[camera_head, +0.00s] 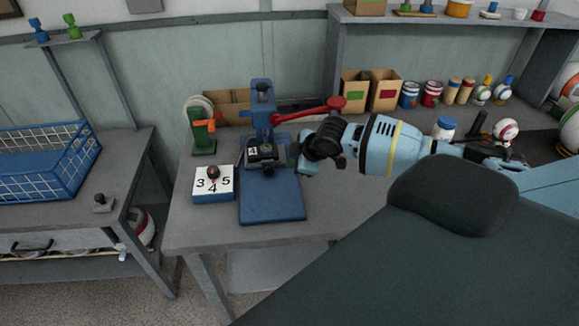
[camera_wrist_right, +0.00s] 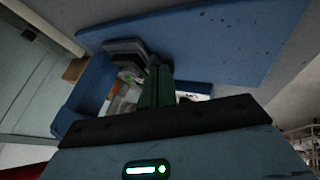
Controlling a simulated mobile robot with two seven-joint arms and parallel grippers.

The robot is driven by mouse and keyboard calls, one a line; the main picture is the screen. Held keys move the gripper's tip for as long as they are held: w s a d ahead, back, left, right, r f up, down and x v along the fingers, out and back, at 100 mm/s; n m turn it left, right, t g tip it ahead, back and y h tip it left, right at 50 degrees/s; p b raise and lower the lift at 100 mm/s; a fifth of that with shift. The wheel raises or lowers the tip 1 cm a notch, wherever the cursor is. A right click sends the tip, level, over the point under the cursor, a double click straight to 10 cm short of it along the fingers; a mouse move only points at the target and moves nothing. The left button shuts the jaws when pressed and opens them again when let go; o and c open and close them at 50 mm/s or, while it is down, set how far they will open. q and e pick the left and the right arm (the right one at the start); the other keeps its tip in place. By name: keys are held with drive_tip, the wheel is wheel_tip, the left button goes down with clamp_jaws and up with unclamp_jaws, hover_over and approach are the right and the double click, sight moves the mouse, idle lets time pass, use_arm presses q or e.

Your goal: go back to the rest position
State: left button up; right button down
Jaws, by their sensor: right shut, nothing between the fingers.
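My right gripper (camera_head: 298,158) reaches in from the right and is beside the blue press (camera_head: 272,203), at the right of its small dark fixture (camera_head: 264,155). In the right wrist view its green fingers (camera_wrist_right: 157,86) are together with nothing visible between them, in front of the blue press (camera_wrist_right: 210,40). I cannot tell whether the fingertips touch the press. The press's red lever (camera_head: 300,115) points right, its red knob (camera_head: 336,103) just above my right wrist. My left gripper is not in view.
A white block (camera_head: 213,190) marked 3, 4, 5 with a dark knob stands left of the press. A green tape dispenser (camera_head: 203,135) is behind it. Cardboard boxes (camera_head: 384,92), cans and a white jar (camera_head: 444,128) stand along the back. The grey table's front left is bare.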

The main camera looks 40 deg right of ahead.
drive_tip(key=v, duration=0.4)
drive_tip(key=shift+s+r, duration=0.15)
drive_tip(key=shift+r, duration=0.05)
drive_tip(key=shift+n+g+y, duration=0.3)
drive_tip(key=shift+g+y, duration=0.3)
drive_tip(key=shift+g, duration=0.2)
drive_tip(key=s+a+f, duration=0.2)
drive_tip(key=a, duration=0.1)
drive_tip(key=s+a+f, duration=0.2)
drive_tip(key=a+f, duration=0.1)
drive_tip(key=a, duration=0.1)
drive_tip(key=s+a+f, duration=0.2)
drive_tip(key=a+f, duration=0.1)
drive_tip(key=a, duration=0.1)
drive_tip(key=shift+s, duration=0.3)
drive_tip(key=s+a+f+m+g, duration=0.15)
drive_tip(key=s+a+f, duration=0.35)
drive_tip(key=s+a, duration=0.5)
drive_tip(key=s+d+m+g+h, duration=0.25)
drive_tip(key=s+m, duration=0.55)
drive_tip(key=s, duration=1.3)
drive_tip(key=w+a+f+t+y, duration=0.2)
drive_tip(key=w+f+t, duration=0.4)
drive_tip(key=f, duration=0.4)
drive_tip(key=shift+a+t, duration=0.4)
drive_tip(key=shift+t, duration=0.2)
